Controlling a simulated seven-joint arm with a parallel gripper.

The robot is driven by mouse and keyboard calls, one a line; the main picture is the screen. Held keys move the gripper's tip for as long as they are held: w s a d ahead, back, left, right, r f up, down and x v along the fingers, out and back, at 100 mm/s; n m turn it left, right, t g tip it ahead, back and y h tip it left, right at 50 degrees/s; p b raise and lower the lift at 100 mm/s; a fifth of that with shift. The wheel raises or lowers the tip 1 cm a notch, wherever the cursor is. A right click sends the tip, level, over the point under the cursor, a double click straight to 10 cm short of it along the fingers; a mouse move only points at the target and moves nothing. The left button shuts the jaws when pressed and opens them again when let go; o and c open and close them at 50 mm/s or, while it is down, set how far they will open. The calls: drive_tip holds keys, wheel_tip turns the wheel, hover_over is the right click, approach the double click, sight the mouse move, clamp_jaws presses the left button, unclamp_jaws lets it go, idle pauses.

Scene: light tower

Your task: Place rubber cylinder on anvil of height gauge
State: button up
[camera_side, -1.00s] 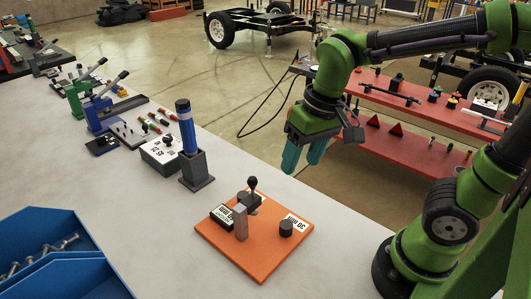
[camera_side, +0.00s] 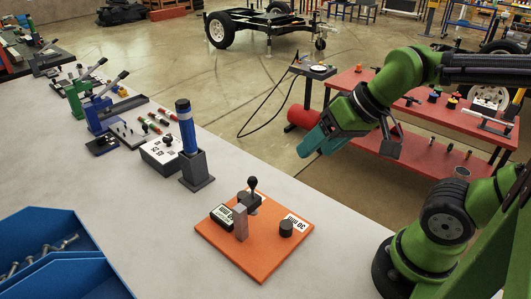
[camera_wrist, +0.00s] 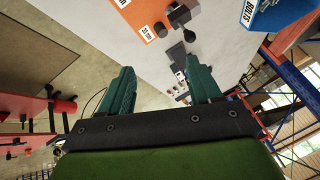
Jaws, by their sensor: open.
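An orange board (camera_side: 258,262) lies on the grey bench in the side view. A short black cylinder (camera_side: 286,228) stands on it at the right, beside a white label; it looks like the rubber cylinder. A grey upright block (camera_side: 240,222), a dark labelled box (camera_side: 221,216) and a black ball-topped lever (camera_side: 252,187) stand at its left and back; they seem to be the height gauge. I cannot tell which part is the anvil. My gripper (camera_side: 310,145) is open and empty, well above and behind the board, tilted sideways. In the wrist view its fingers (camera_wrist: 162,85) are apart, nothing between.
Blue bins (camera_side: 60,262) are at the front left. A red shelf table (camera_side: 400,148) stands behind my arm. Bare bench surrounds the board.

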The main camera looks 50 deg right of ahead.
drive_tip(key=w+a+f+m+g+h, duration=0.1)
drive_tip(key=w+a+f+g+h, duration=0.1)
drive_tip(key=w+a+f+g, duration=0.3)
drive_tip(key=m+g, duration=0.1)
drive_tip(key=m, duration=0.1)
hover_over(286, 224)
wheel_tip(286, 224, down, 11)
drive_tip(key=shift+s+a+r, duration=0.15)
drive_tip(key=shift+r, duration=0.05)
drive_tip(key=shift+d+f, duration=0.2)
drive_tip(key=shift+f, duration=2.55)
clamp_jaws()
drive_tip(key=shift+r, duration=0.15)
